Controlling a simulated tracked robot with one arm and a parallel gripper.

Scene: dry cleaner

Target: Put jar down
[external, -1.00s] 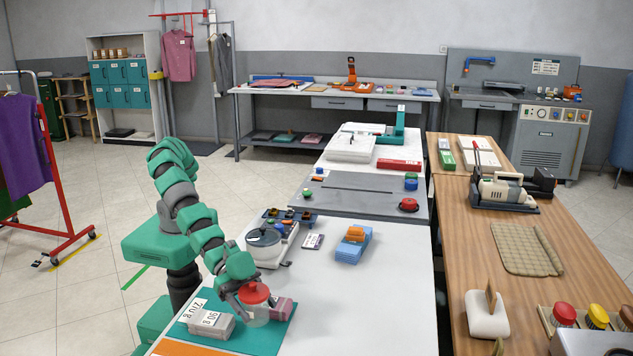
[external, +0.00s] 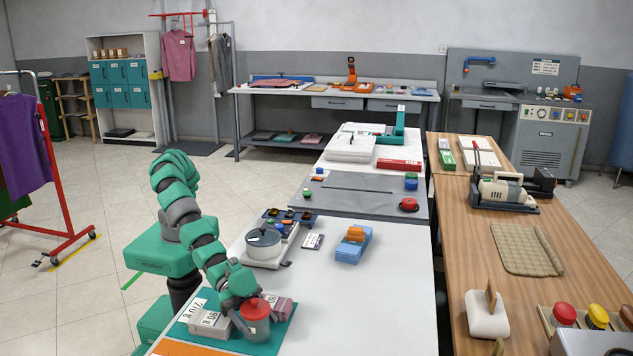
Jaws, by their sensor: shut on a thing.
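The jar (external: 257,329) is clear with a red lid (external: 255,308). It is upright over the teal mat (external: 240,346) at the near end of the white table. My gripper (external: 248,311) is shut on the jar near its lid, reaching in from the left. I cannot tell whether the jar's base touches the mat. A grey block labelled 90 g (external: 211,324) stands left of the jar on the mat. A pinkish block (external: 281,308) is just behind and right of the jar.
A pot on a scale (external: 264,241) stands behind the mat. Blue and orange folded cloths (external: 354,245) lie farther back. An orange sheet (external: 188,347) lies at the near left edge. The white table (external: 370,310) is clear to the right of the mat.

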